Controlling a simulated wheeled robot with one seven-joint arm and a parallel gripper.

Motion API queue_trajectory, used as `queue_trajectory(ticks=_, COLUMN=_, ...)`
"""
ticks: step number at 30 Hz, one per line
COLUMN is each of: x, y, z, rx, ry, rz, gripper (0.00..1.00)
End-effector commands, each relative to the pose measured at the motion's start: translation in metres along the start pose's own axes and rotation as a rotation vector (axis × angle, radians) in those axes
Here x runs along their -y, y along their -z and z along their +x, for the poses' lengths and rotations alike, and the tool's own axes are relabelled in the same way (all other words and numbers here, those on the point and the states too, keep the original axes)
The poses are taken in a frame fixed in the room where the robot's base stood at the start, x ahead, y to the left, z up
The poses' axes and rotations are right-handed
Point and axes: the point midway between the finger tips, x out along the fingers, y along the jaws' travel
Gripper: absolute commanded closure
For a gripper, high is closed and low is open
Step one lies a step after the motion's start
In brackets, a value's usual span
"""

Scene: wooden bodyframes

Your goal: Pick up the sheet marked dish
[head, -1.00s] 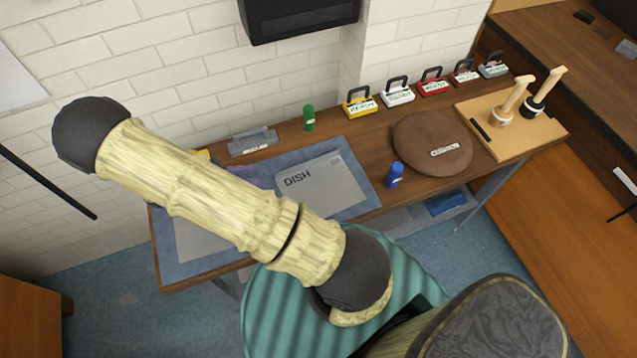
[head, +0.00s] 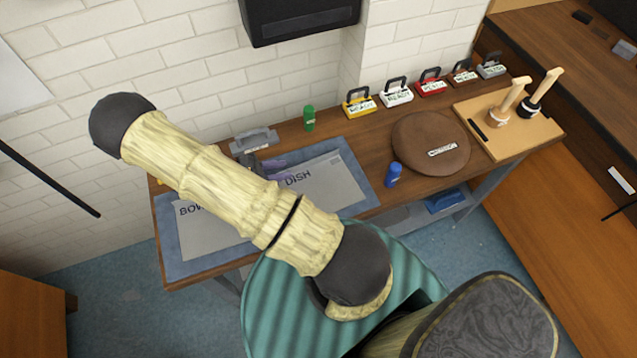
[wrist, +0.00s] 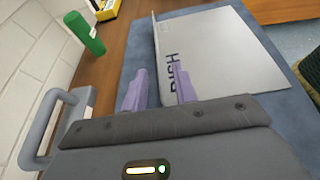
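The grey sheet marked DISH (head: 330,182) lies on the blue mat (head: 371,195), its lower left part hidden behind my arm in the head view. In the wrist view the sheet (wrist: 225,50) fills the upper middle, with its lettering beside my right finger. My gripper (wrist: 160,72) is open, its two purple fingers apart. One finger is over the lettered face and the other is to the left; the sheet's left edge line runs between them. Whether either finger touches it, I cannot tell. In the head view my gripper (head: 275,169) is at the sheet's upper left edge.
Another sheet, lettered BOW (head: 195,232), lies left, partly hidden by my arm. A green cylinder (head: 309,118), grey handled block (head: 253,140), blue cylinder (head: 393,174) and brown round cushion (head: 425,135) stand nearby. Several handled blocks line the back wall.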

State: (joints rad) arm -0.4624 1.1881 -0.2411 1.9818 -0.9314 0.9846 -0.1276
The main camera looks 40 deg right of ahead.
Motion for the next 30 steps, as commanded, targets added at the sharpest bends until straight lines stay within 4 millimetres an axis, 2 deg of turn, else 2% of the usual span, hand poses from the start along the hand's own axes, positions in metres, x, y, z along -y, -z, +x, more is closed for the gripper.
queue_trajectory(ticks=3, x=-0.002, y=-0.006, z=0.018, rx=0.003, ry=0.004, rz=-0.002, gripper=0.72)
queue_trajectory(ticks=6, x=-0.002, y=-0.005, z=0.032, rx=0.001, ry=0.001, rz=-0.002, gripper=0.72)
queue_trajectory(ticks=9, x=-0.002, y=-0.004, z=0.040, rx=0.001, ry=0.001, rz=0.000, gripper=0.72)
queue_trajectory(ticks=25, x=-0.003, y=-0.003, z=0.040, rx=-0.001, ry=-0.001, rz=0.001, gripper=0.72)
queue_trajectory(ticks=30, x=-0.003, y=-0.003, z=0.040, rx=-0.001, ry=-0.001, rz=0.001, gripper=1.00)
